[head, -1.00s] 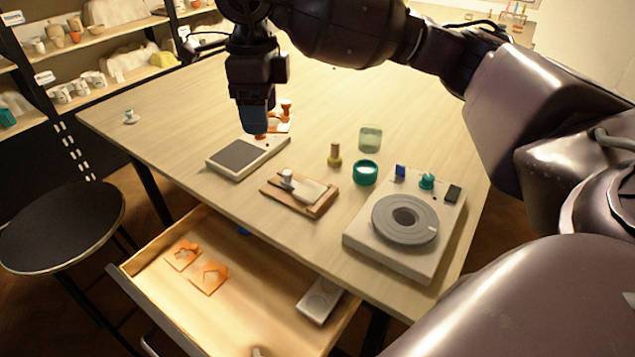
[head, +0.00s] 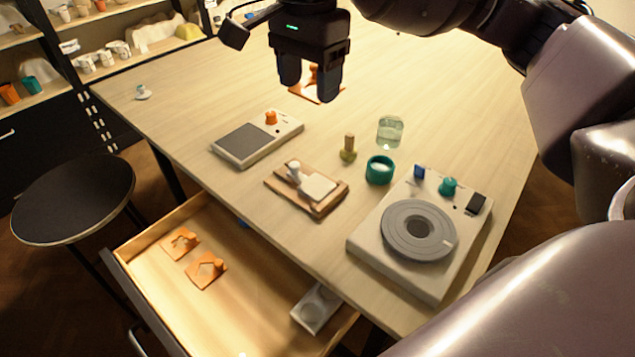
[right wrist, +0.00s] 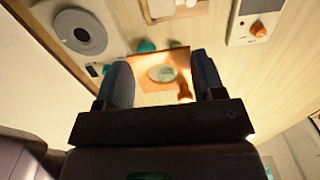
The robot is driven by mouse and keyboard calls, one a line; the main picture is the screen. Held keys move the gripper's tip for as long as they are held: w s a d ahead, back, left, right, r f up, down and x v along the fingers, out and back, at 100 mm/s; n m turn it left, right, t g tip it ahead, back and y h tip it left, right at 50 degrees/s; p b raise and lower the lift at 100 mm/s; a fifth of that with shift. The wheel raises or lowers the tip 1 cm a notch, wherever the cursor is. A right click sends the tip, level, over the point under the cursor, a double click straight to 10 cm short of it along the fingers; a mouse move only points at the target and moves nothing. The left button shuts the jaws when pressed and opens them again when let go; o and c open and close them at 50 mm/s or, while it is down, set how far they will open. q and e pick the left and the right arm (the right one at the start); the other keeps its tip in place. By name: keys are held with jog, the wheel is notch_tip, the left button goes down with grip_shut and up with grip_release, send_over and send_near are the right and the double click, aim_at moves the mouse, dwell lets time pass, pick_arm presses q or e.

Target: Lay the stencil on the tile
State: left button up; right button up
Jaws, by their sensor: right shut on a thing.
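My right gripper (head: 310,88) is shut on an orange stencil (head: 328,95), held up over the far part of the table. The gripper hides part of the stencil in the head view. A pale slab that looks like the tile (head: 319,188) lies on a wooden board (head: 325,209), nearer to me and apart from the stencil. My left gripper is not in view.
A scale-like device (head: 240,143) is left of the board, a turntable (head: 400,275) right. A teal cup (head: 379,170), a glass (head: 390,130) and a small stamp (head: 348,150) stand behind the board. An open drawer (head: 225,310) holds two more orange stencils (head: 206,270).

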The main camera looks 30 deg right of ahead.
jog(key=b, duration=0.1)
send_over(312, 191)
notch_tip(312, 191, down, 15)
jog(key=shift+r, duration=0.2)
jog(key=shift+f, duration=1.05)
notch_tip(312, 191, down, 4)
jog(key=shift+r+b, duration=0.25)
jog(key=shift+b, duration=0.2)
jog(key=shift+f, duration=0.15)
jog(key=o, duration=0.6)
